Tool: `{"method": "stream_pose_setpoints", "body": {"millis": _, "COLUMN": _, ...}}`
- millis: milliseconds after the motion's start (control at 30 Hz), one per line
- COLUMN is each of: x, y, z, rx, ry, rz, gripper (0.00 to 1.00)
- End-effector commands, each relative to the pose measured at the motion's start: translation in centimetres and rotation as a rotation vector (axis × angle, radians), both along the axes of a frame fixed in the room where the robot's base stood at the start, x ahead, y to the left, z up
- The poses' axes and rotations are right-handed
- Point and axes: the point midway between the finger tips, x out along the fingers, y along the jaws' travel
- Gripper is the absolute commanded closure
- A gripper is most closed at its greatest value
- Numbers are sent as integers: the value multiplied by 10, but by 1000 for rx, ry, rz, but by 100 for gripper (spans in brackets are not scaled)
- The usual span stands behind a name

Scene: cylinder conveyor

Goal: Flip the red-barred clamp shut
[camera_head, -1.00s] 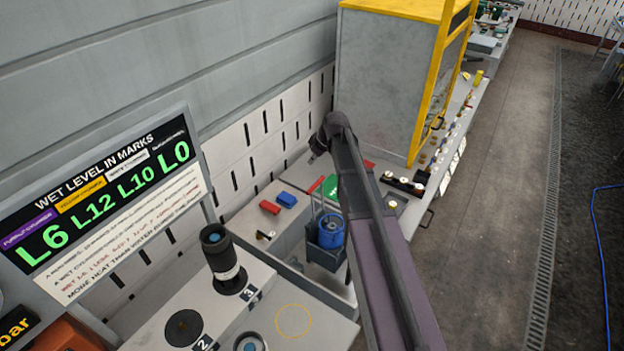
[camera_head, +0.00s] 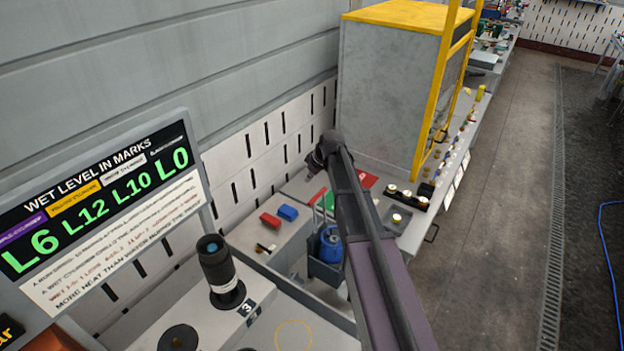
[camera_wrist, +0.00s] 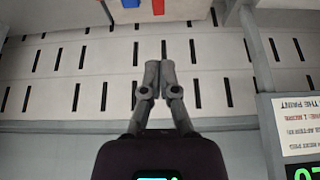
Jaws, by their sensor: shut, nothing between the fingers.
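A dark holder (camera_head: 326,272) with a blue cylinder (camera_head: 330,243) stands left of my arm in the head view. A thin red bar (camera_head: 317,198) rises slanting just behind it; I cannot tell surely whether it is the clamp's bar. My gripper (camera_head: 314,162) is beyond and above the holder, close to the slotted wall, and small in this view. In the wrist view my gripper (camera_wrist: 160,64) has its fingers together, with nothing between them, before the slotted wall. The clamp cannot be made out there. My arm hides part of the bench.
A red block (camera_head: 270,220) and a blue block (camera_head: 288,213) lie on the bench left of the holder. A black cylinder (camera_head: 218,268) stands in front. A yellow-framed cabinet (camera_head: 390,95) stands behind my arm. A wet-level board (camera_head: 95,215) is at left.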

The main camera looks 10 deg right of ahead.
Motion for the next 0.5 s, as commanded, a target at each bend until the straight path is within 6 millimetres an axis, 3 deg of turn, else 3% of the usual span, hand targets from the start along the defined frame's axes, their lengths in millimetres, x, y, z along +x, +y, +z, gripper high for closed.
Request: {"method": "stream_pose_setpoints", "body": {"millis": 500, "x": 14, "y": 13, "z": -44, "rx": 0, "ry": 0, "rz": -1, "gripper": 100}}
